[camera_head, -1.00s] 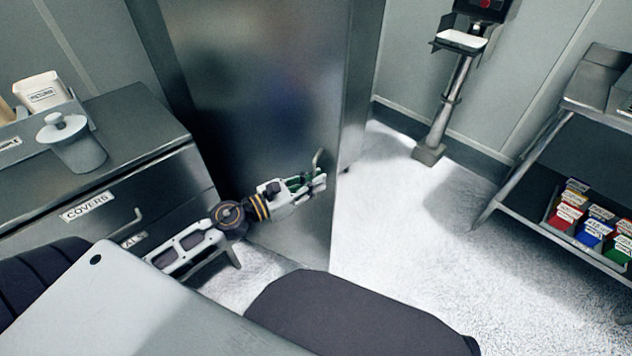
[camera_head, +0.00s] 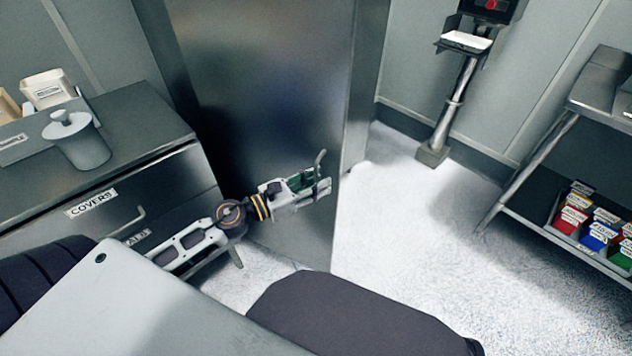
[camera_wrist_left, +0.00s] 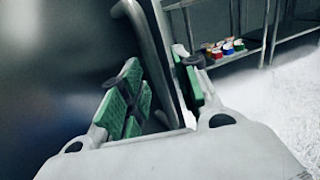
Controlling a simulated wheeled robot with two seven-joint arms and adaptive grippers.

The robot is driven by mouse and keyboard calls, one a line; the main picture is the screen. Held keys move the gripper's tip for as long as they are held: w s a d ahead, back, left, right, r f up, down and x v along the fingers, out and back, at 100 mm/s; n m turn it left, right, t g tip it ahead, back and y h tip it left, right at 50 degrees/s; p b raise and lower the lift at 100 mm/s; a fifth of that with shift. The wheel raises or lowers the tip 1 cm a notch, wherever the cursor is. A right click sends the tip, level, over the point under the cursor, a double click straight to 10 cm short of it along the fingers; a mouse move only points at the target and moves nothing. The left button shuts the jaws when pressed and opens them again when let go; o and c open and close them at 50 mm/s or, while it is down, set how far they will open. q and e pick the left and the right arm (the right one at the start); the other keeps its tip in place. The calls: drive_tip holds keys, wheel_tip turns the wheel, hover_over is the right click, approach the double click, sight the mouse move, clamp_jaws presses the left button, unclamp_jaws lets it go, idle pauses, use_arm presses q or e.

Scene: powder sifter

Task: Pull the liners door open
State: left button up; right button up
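The tall metal cabinet door (camera_head: 265,110) stands in the middle of the head view and looks shut. No liners label is readable on it. Its bar handle (camera_head: 320,160) sits near the door's right edge, its lower part hidden by my gripper. My left gripper (camera_head: 322,182) is at this handle. In the left wrist view the handle (camera_wrist_left: 147,40) runs down between the two green-padded fingers (camera_wrist_left: 162,66), which are apart. I cannot tell whether either pad touches the bar. My right gripper is in neither view.
A drawer cabinet (camera_head: 165,185) with a covers label stands at left, bearing a lidded pot (camera_head: 82,142) and bins. A scale on a post (camera_head: 455,105) stands at the back. A rack (camera_head: 560,245) with coloured boxes is at right. The floor between (camera_head: 400,230) is clear.

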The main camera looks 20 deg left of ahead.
use_arm(q)
drive_tip(key=shift+s+a, duration=0.1)
drive_tip(key=shift+s, duration=0.1)
drive_tip(key=v, duration=1.1)
drive_tip(key=shift+s, duration=0.2)
idle(0.7)
drive_tip(key=shift+a+r, duration=0.1)
drive_tip(key=shift+a, duration=0.1)
idle(0.3)
